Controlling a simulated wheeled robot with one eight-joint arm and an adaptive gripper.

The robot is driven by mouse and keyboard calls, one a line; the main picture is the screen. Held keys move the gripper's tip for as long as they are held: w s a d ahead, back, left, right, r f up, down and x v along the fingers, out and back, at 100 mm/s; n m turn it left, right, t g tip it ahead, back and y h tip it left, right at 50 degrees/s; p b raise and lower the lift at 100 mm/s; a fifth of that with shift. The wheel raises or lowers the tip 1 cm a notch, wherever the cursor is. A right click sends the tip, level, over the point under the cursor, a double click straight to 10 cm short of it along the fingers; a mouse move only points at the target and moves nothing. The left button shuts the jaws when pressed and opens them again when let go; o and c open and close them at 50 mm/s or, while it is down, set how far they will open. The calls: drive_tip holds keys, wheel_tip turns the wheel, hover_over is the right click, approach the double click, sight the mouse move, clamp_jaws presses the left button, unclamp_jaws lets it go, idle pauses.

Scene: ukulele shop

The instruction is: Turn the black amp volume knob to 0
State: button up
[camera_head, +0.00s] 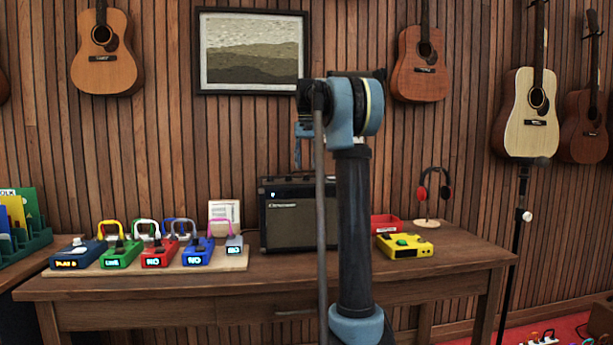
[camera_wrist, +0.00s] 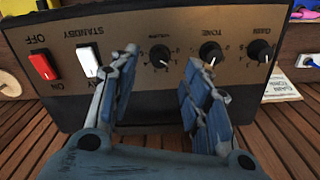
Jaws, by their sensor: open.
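The black amp (camera_head: 268,243) stands on the wooden table, partly hidden behind my arm in the head view. The wrist view shows its control panel (camera_wrist: 135,30) upside down. The volume knob (camera_wrist: 159,56) is the left one of a row of black knobs and has a small pale pointer mark. My gripper (camera_wrist: 160,62) is open, its two blue-grey fingers in front of the panel. In the picture, one finger lies on each side of the volume knob. I cannot tell how far the fingertips are from it.
The tone knob (camera_wrist: 210,54) is just right of the right finger, and the gain knob (camera_wrist: 260,51) is farther right. A white standby switch (camera_wrist: 89,60) and red switch (camera_wrist: 43,66) are left. Several coloured pedals (camera_head: 160,251) and a yellow pedal (camera_head: 405,246) flank the amp.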

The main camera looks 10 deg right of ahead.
sight(306, 177)
drive_tip(key=shift+f, duration=2.15)
drive_tip(key=shift+d, duration=0.1)
clamp_jaws()
